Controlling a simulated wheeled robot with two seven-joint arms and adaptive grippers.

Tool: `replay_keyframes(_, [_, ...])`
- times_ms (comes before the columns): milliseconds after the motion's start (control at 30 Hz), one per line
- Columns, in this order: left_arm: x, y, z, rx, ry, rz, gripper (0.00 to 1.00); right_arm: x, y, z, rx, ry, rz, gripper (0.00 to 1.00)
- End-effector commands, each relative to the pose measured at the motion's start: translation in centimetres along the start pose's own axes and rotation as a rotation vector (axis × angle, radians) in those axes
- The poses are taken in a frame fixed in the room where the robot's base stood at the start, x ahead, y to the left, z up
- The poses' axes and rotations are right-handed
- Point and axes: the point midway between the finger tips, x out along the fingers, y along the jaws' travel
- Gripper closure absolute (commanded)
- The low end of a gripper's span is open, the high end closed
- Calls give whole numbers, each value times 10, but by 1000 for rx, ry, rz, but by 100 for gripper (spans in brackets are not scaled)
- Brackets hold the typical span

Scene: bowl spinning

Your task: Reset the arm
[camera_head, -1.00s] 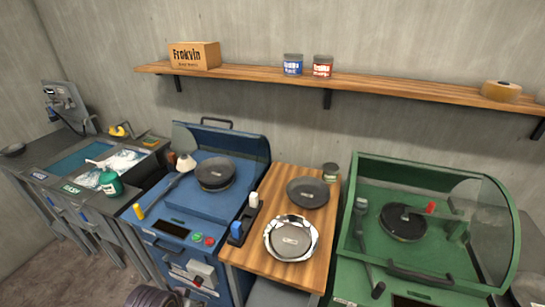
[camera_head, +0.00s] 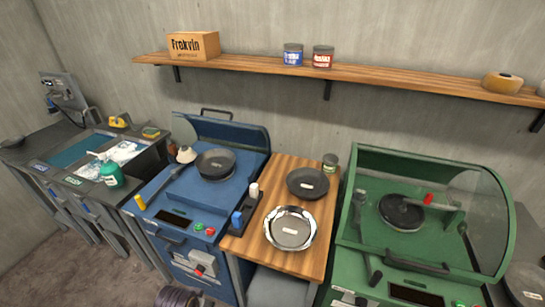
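Neither of my grippers is in view. A shiny silver bowl (camera_head: 290,228) with a pale label sits on the wooden table (camera_head: 262,243). A dark bowl (camera_head: 307,183) sits behind it. Another dark bowl (camera_head: 216,164) is on the blue machine (camera_head: 177,187). A black disc (camera_head: 401,212) is inside the green machine (camera_head: 380,245), beside a small red part (camera_head: 428,199). The green machine has a curved clear cover.
A wall shelf (camera_head: 400,82) holds a cardboard box (camera_head: 194,46), a blue-labelled can (camera_head: 293,55), a red-labelled can (camera_head: 323,57) and a tape roll (camera_head: 502,82). A small jar (camera_head: 330,162) stands behind the table.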

Motion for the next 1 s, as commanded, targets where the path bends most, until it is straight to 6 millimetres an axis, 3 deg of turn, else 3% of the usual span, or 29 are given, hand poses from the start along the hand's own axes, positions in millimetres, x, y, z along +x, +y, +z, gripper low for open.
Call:
replay_keyframes(200, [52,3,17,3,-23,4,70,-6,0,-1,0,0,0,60])
replay_keyframes(567, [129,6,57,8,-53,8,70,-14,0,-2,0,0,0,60])
replay_keyframes(1000, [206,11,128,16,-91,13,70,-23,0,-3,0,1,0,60])
